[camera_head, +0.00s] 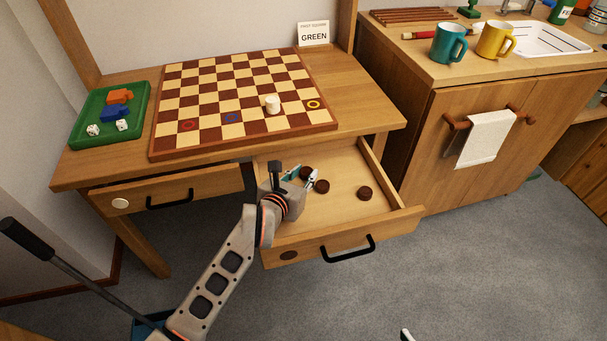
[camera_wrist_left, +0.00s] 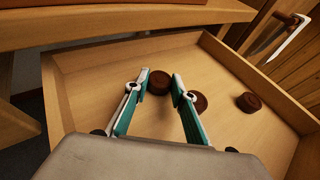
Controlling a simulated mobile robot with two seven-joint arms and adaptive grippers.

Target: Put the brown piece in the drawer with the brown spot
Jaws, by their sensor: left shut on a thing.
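The drawer with the brown spot (camera_head: 289,255) is pulled open below the desk's right side. My left gripper (camera_head: 304,176) reaches down into it, fingers shut on a round brown piece (camera_wrist_left: 158,83) low over the drawer floor. In the head view this brown piece (camera_head: 306,172) is partly hidden by the fingers. I cannot tell if it touches the floor. A second dark brown piece (camera_head: 322,186) lies just beside the fingers, and a third (camera_head: 364,193) lies farther right in the drawer. Possibly a fingertip of my right gripper (camera_head: 407,335) shows at the bottom edge.
A checkered board (camera_head: 232,145) lies on the desk with one white piece (camera_head: 272,104) on it. A green tray (camera_head: 82,142) with dice and blocks stands left. The drawer with the white spot (camera_head: 120,204) is on the left. A "GREEN" card (camera_head: 313,33) stands behind the board.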

